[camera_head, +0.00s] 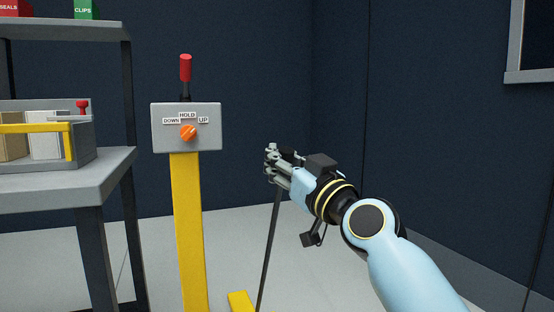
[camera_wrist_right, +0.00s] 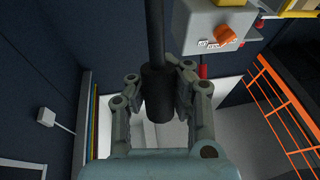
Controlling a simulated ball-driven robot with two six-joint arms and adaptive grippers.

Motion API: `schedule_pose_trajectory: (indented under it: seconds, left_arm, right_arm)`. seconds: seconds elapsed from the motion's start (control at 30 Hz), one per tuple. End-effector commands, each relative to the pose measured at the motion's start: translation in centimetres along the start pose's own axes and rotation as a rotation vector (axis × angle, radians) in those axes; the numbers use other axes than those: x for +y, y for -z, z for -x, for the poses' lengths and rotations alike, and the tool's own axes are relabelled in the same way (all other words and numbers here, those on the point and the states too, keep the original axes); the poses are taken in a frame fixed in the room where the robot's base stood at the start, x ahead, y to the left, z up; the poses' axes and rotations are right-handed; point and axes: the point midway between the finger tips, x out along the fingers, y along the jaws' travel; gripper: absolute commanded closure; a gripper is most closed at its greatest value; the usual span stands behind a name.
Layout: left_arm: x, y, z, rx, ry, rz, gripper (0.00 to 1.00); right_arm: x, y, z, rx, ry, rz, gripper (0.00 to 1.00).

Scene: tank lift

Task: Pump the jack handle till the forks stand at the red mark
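The jack handle (camera_head: 268,245) is a thin dark rod that rises from the bottom edge, leaning a little right, up to my right gripper (camera_head: 271,163). In the right wrist view its thick black grip (camera_wrist_right: 157,100) lies between the two fingers, which close on it from both sides. A grey control box (camera_head: 160,142) on a yellow post (camera_head: 187,230) carries an orange knob (camera_head: 188,132) with DOWN, HOLD and UP labels. The knob seems turned toward UP. The forks and the red mark are not recognisable in either view. My left gripper is not in view.
A red-topped lever (camera_head: 186,68) stands above the box. A grey shelf (camera_head: 95,182) at left holds a tray with a yellow bar (camera_head: 30,128). A yellow piece (camera_head: 240,301) lies low near the rod. An orange rack (camera_wrist_right: 283,115) shows in the wrist view.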

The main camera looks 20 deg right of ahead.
Motion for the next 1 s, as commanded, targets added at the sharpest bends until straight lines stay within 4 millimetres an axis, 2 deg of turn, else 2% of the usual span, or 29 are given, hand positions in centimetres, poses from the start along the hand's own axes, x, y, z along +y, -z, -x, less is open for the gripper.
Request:
schedule_pose_trajectory:
  seconds: [0.07, 0.33, 0.67, 0.77, 1.0]
  left_arm:
    - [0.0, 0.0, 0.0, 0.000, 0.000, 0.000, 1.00]
    - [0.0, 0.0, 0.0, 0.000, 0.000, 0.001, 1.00]
    - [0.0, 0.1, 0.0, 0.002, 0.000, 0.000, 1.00]
    - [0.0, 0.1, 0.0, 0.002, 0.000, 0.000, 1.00]
    - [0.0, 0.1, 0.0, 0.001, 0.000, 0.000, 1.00]
  right_arm:
    - [0.2, 0.0, 0.1, 0.002, -0.005, 0.008, 0.87]
    - [0.1, 0.0, 0.0, 0.001, -0.003, 0.004, 0.51]
    - [0.1, 0.0, 0.3, 0.000, -0.002, 0.002, 0.51]
    - [0.1, -0.1, 1.5, -0.001, -0.002, 0.003, 0.51]
    - [0.1, -0.2, 6.9, -0.005, -0.001, 0.005, 0.51]
